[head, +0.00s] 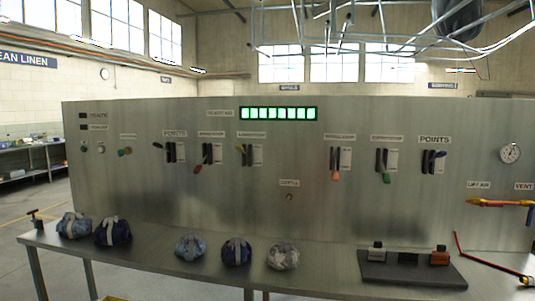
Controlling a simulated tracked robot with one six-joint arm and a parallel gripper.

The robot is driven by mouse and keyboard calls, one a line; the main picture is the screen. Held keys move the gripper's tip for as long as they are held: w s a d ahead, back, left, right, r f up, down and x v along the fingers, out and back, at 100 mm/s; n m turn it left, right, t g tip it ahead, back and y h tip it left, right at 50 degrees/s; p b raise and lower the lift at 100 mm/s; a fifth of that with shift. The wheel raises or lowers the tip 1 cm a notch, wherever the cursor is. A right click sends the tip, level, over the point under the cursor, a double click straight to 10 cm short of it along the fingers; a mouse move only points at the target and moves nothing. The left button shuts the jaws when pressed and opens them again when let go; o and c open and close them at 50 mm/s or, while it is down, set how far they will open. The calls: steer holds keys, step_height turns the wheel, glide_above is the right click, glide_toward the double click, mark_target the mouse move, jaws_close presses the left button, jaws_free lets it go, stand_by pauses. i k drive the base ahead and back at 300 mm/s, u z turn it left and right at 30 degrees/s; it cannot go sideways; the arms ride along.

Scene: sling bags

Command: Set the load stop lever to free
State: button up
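Several levers with coloured handles stand on a grey metal panel (240,200); most labels are too small to read, so I cannot tell which one is the load stop lever. From left they are a black-handled lever (158,145) under a "POINTS" label, a red-handled lever (197,169) pointing down-left, a green-handled lever (240,148) pointing up-left, an orange-handled lever (335,175) pointing down, a second green-handled lever (386,178) pointing down, and a blue-handled lever (440,154) under "POINTS". My gripper is not in view.
Several bundled bags, including a dark blue one (113,231), sit on the bench (165,259) below the panel. A dark block (410,270) with small levers stands at right. A green-lit display (278,113), gauge (510,153) and orange-yellow handle (497,203) are on the panel.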

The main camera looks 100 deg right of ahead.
mark_target(239, 147)
steer(key=z, duration=3.1)
steer(key=k, duration=0.7)
steer(key=u, duration=0.05)
steer(key=i, duration=0.4)
steer(key=u, duration=0.15)
